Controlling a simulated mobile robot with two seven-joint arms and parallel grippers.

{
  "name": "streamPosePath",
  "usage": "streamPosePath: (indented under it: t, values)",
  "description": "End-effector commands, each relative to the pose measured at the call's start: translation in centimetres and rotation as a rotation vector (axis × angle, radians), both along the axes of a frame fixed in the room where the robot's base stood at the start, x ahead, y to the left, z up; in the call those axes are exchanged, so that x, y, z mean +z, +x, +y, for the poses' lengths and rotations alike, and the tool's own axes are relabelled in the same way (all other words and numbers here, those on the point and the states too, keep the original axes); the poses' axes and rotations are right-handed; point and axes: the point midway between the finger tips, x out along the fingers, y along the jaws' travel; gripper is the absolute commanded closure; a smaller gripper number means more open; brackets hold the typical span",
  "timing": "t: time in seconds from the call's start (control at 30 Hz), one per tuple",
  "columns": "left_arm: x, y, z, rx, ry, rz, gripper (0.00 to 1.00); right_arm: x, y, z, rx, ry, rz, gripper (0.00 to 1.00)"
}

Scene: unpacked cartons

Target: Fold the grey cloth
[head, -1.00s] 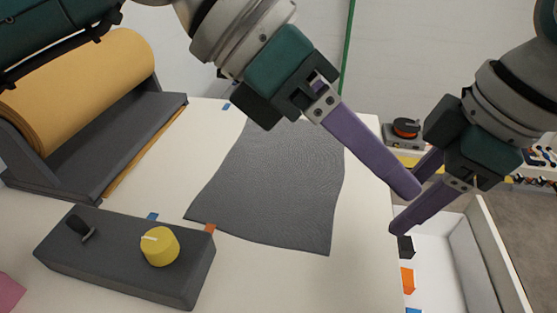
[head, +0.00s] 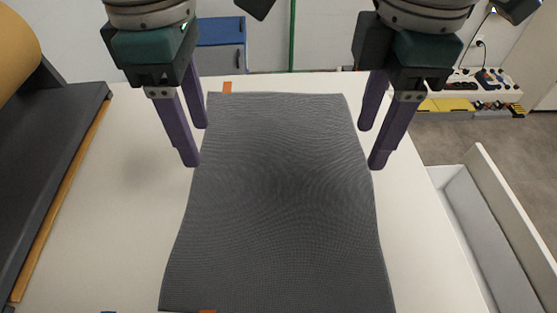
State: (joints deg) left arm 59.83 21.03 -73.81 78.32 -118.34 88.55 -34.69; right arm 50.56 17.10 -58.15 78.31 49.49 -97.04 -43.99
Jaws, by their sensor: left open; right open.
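The grey cloth (head: 283,205) lies spread out on the white table (head: 110,205), a single rough rectangle with slightly wavy sides. Its near edge reaches the bottom of the head view. My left gripper (head: 198,146) is open, with its purple fingers at the cloth's left side near the far part. My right gripper (head: 372,148) is open, with its fingers at the cloth's right side at a similar distance. Neither gripper holds the cloth. I cannot tell whether the fingertips touch the cloth or table.
A dark roll stand (head: 45,150) with a tan roll (head: 15,50) stands at the left. An orange marker (head: 227,87) lies by the cloth's far left corner. A white open-topped bin (head: 490,235) is beyond the table's right edge. The table left of the cloth is clear.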

Motion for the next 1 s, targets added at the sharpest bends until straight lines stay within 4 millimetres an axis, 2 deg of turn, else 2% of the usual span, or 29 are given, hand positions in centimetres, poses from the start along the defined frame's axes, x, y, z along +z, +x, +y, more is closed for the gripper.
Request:
streamPosePath:
  t: [0.1,0.33,0.8,1.0]
  values:
    - [-2.1,-0.1,0.0,0.003,-0.001,0.003,0.43,-2.1,-0.1,0.0,-0.002,-0.001,0.004,0.43]
    - [-4.8,0.0,-0.1,0.002,-0.002,0.001,0.43,-4.8,0.0,0.0,-0.001,0.0,0.001,0.43]
    - [-5.6,0.0,-0.1,0.001,-0.003,0.0,0.43,-5.7,0.0,0.0,-0.001,0.001,-0.001,0.43]
    - [-5.5,0.0,-0.1,0.001,-0.003,0.0,0.53,-5.5,0.0,0.0,-0.001,0.001,-0.001,0.53]
